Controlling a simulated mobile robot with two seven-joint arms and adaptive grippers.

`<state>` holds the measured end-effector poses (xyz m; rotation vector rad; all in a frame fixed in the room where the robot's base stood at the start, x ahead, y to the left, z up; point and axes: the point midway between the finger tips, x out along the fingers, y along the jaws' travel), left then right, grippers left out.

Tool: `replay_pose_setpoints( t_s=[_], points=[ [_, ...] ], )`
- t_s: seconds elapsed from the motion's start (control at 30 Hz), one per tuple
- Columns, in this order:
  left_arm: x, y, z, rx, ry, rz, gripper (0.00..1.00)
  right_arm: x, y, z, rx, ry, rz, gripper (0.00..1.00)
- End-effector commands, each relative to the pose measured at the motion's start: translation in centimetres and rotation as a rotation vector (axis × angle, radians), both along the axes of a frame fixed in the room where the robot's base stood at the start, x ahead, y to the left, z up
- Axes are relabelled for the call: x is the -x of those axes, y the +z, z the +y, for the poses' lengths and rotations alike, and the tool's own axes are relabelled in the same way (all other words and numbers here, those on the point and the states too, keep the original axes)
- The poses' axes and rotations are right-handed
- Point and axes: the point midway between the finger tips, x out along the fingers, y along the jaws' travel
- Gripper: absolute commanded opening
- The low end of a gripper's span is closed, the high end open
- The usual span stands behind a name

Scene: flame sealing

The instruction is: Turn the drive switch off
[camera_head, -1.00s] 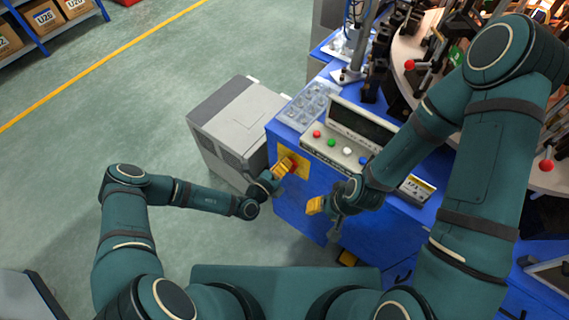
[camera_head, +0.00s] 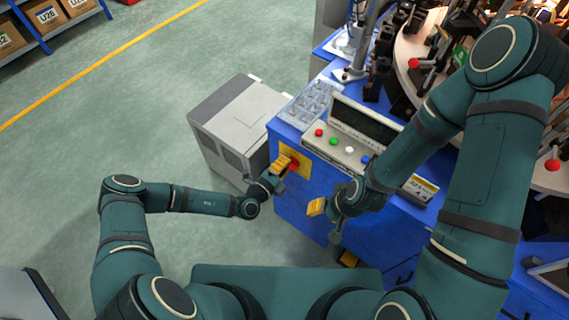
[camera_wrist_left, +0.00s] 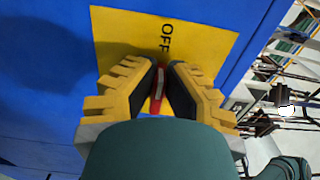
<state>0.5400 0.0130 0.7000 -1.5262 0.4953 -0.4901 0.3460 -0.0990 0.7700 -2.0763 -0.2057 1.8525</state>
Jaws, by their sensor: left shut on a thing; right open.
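The drive switch is a red knob (camera_wrist_left: 157,88) on a yellow plate (camera_wrist_left: 120,38) with the word OFF, on the front of the blue machine. In the left wrist view my left gripper (camera_wrist_left: 163,76) has its two yellow-backed fingers shut on the red knob, one on each side. The head view shows the same gripper (camera_head: 284,167) at the yellow plate, with a bit of red beside it. My right gripper (camera_head: 318,208) is open in front of the blue cabinet, apart from the switch; what lies between its fingers is hard to see.
A panel with red, green, white and blue buttons (camera_head: 345,148) is on top of the blue cabinet (camera_head: 300,205). A grey box unit (camera_head: 232,120) stands at its left. A clear tray (camera_head: 308,102) lies behind the panel's left end. Green floor is free at the left.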

Motion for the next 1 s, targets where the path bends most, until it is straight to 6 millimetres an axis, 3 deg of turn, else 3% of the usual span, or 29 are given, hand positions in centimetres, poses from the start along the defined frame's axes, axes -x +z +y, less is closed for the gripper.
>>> replay_pose_setpoints(
  t_s=[0.33, 0.4, 0.43, 0.77, 1.0],
  points=[
    [-0.1, 0.4, -0.3, 0.010, -0.002, -0.003, 0.00, 0.0, 0.0, 0.0, 0.000, 0.000, 0.000, 0.47],
    [-0.1, 0.4, -0.3, 0.009, -0.002, -0.004, 0.33, 0.0, 0.0, 0.0, 0.000, 0.000, 0.000, 0.47],
    [-0.1, 0.4, -0.3, 0.008, -0.002, -0.003, 0.41, 0.0, 0.0, 0.0, 0.000, 0.000, 0.000, 0.47],
    [0.0, 0.1, -0.1, 0.005, -0.001, 0.000, 0.41, 0.0, 0.0, 0.0, 0.000, 0.000, 0.000, 0.47],
    [2.2, 0.1, 1.6, 0.004, 0.001, 0.002, 0.41, 0.0, 0.0, 0.0, 0.000, 0.000, 0.000, 0.47]
  ],
)
